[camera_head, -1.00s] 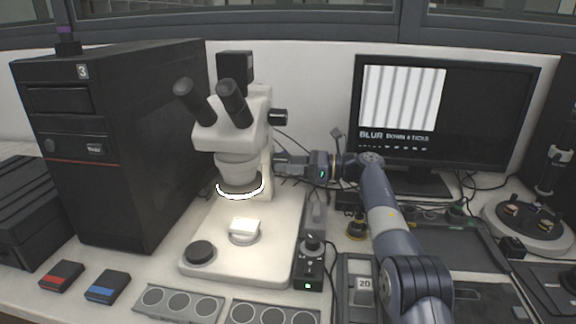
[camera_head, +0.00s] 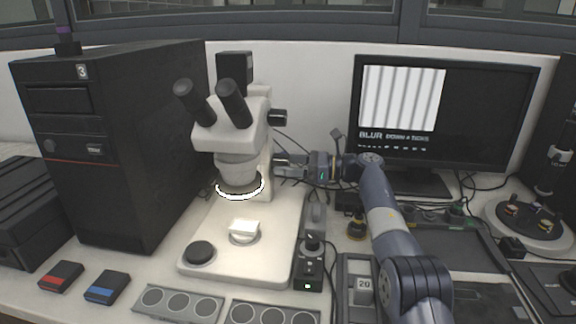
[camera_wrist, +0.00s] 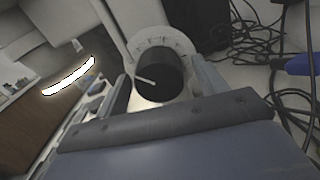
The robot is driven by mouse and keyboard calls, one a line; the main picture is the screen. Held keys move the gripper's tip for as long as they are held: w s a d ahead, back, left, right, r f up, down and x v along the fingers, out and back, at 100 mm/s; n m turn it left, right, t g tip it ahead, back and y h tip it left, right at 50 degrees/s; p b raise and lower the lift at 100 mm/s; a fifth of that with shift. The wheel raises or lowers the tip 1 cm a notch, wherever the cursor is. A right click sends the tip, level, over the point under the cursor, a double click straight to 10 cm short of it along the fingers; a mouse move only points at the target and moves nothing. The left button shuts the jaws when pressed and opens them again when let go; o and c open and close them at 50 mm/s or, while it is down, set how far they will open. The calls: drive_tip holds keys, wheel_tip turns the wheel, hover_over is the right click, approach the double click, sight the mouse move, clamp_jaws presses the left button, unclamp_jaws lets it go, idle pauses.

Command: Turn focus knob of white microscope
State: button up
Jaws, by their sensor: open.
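The white microscope (camera_head: 258,140) stands left of centre with its ring light lit. My gripper (camera_head: 277,166) is at the right side of its column, and the focus knob is hidden behind it in the head view. In the wrist view the black focus knob (camera_wrist: 160,78) with a white pointer line sits in front of a pale dial plate with tick marks (camera_wrist: 160,38). My open gripper (camera_wrist: 164,88) has one finger on each side of the knob. I cannot tell whether either finger touches it. The monitor (camera_head: 402,98) shows pale vertical stripes above the word BLUR.
A second black knob (camera_head: 278,117) is higher on the microscope. A small black control box (camera_head: 309,268) stands right of the base. Loose black cables (camera_wrist: 262,45) lie beyond the knob. A black computer tower (camera_head: 115,140) stands at the left.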

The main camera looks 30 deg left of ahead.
drive_tip(key=shift+d, duration=0.1)
drive_tip(key=v, duration=1)
drive_tip(key=shift+d, duration=0.25)
drive_tip(key=shift+w, duration=0.15)
